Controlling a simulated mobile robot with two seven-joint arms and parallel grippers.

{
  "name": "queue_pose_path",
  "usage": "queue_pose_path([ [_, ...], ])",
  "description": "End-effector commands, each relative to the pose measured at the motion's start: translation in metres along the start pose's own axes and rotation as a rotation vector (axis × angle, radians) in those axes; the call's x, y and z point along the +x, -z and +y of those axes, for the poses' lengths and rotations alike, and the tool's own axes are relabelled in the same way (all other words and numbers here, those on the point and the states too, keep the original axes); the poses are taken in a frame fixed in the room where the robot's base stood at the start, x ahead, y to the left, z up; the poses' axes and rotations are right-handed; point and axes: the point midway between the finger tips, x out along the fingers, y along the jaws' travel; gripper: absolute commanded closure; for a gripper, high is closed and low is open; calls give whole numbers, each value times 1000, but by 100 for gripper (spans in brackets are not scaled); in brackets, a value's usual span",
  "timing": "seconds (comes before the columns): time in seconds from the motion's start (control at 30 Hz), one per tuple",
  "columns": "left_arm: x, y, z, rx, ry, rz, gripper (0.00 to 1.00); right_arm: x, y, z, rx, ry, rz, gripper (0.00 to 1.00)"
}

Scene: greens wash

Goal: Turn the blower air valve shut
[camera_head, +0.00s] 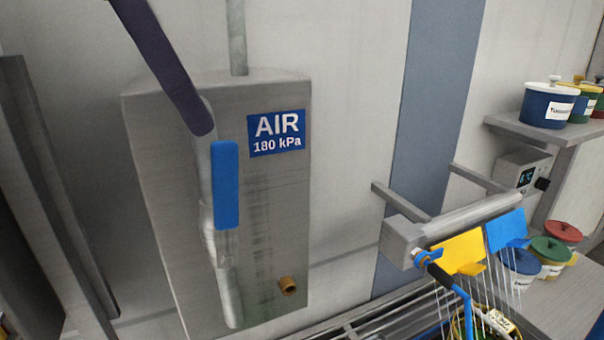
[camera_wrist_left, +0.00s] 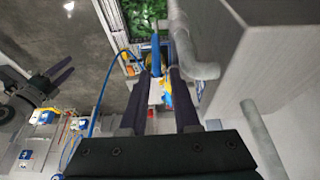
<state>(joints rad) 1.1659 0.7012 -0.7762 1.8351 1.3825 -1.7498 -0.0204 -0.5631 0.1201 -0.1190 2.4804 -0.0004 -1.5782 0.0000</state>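The blower air valve has a blue lever handle (camera_head: 225,185) on a grey pipe (camera_head: 230,295), in front of a metal box with a blue "AIR 180 kPa" label (camera_head: 277,133). The handle stands upright, roughly in line with the pipe. My left gripper (camera_head: 203,128) comes in from the top left, one dark finger showing, its tip by the handle's upper end. In the left wrist view its two fingers (camera_wrist_left: 159,70) are apart, with the blue handle (camera_wrist_left: 156,55) between or just beyond their tips; contact cannot be told. My right gripper (camera_wrist_left: 66,70) shows there at left, fingers apart and empty.
A bracket with a bar (camera_head: 450,222) and yellow and blue flags juts out at right. A brass fitting (camera_head: 288,285) sits low on the box. Dark panels stand at far left.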

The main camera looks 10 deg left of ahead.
Motion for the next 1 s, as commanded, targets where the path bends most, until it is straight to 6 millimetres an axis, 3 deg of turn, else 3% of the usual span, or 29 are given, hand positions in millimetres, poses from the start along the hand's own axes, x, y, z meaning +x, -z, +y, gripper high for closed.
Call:
queue_pose_path([
  [0.53,85,1,1,1,-3,-1,70,-27,0,-2,3,7,-24,50],
  [0.9,96,0,0,2,1,1,70,-28,2,-1,2,6,-20,50],
  [1.0,96,0,0,2,1,1,79,-28,2,-1,1,5,-20,50],
])
